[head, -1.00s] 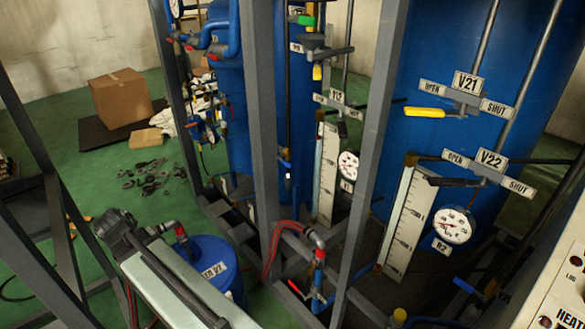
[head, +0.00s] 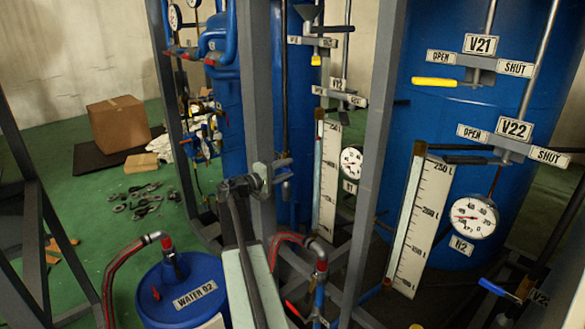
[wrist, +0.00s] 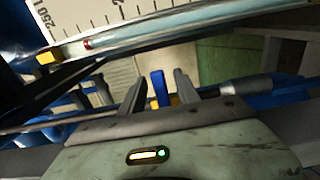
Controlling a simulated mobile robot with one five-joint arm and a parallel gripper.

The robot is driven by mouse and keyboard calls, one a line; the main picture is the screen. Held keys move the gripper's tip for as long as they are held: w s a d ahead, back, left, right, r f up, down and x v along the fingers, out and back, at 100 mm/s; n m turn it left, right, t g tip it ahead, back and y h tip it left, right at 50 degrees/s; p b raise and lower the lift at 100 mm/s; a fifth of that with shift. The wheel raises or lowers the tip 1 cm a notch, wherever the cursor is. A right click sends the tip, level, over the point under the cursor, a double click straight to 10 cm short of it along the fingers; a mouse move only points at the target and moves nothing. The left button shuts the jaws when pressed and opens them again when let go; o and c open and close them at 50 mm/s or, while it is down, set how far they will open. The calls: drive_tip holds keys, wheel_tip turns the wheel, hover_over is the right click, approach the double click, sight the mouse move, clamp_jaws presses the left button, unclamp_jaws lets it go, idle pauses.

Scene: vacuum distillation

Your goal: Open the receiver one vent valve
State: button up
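My gripper (head: 266,174) is raised beside the grey frame post, in front of the receiver one area. In the wrist view its two fingers (wrist: 154,85) stand apart, with a blue upright lever (wrist: 160,90) showing between or beyond them; contact cannot be told. In the head view a small blue handle (head: 284,190) shows just right of the gripper. Behind are receiver one's scale (head: 328,180), its round gauge (head: 351,162), a V12 plate (head: 338,86) with a dark handle, and a yellow-tipped handle (head: 316,61) above. No readable label marks the vent valve.
A grey post (head: 257,100) and another grey post (head: 375,150) flank the area. A blue water drum (head: 180,295) with red hoses stands below left. Receiver two's V21 (head: 481,44) and V22 (head: 514,129) plates are at right. The left floor has a box (head: 119,123).

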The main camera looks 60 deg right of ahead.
drive_tip(key=shift+x, duration=1.45)
clamp_jaws()
